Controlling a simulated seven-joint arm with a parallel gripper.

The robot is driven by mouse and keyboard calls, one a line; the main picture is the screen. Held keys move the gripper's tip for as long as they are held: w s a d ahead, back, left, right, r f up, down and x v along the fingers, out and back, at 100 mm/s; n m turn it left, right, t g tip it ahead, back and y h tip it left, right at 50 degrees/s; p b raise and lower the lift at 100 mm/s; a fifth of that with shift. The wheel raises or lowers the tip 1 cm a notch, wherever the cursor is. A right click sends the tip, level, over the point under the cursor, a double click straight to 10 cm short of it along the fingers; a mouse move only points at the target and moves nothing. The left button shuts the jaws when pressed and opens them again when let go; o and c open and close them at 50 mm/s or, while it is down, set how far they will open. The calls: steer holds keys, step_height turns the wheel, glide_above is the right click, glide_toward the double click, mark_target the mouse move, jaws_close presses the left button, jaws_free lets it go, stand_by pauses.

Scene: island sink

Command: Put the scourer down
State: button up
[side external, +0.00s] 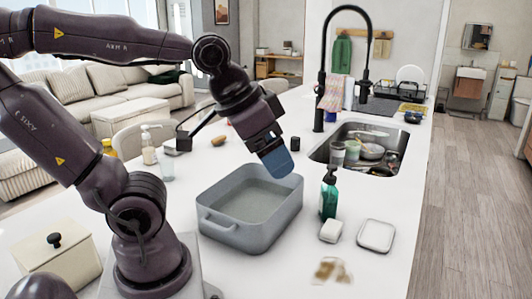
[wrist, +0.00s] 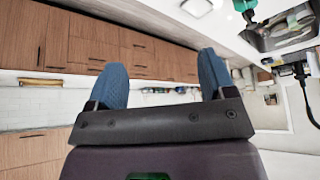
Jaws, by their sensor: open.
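My gripper (side external: 276,160) is above the back right part of a grey basin (side external: 208,212) on the white counter. In the wrist view its two blue fingers (wrist: 163,78) are spread wide with nothing between them. I see no scourer that I can name for certain. A small pale block (side external: 331,230), possibly the scourer, lies flat on the counter to the right of the basin, apart from my gripper. A white shallow dish (side external: 376,235) lies just right of the block.
A green soap bottle (side external: 328,194) stands between basin and sink. The sink (side external: 353,150) holds dishes under a tall black faucet (side external: 322,75). A brown-stained patch (side external: 332,271) is at the front. A cream lidded box (side external: 60,258) and pump bottles (side external: 149,148) stand left.

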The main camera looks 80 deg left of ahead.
steer(key=shift+s+d+m, duration=0.3)
steer(key=shift+s+d, duration=0.15)
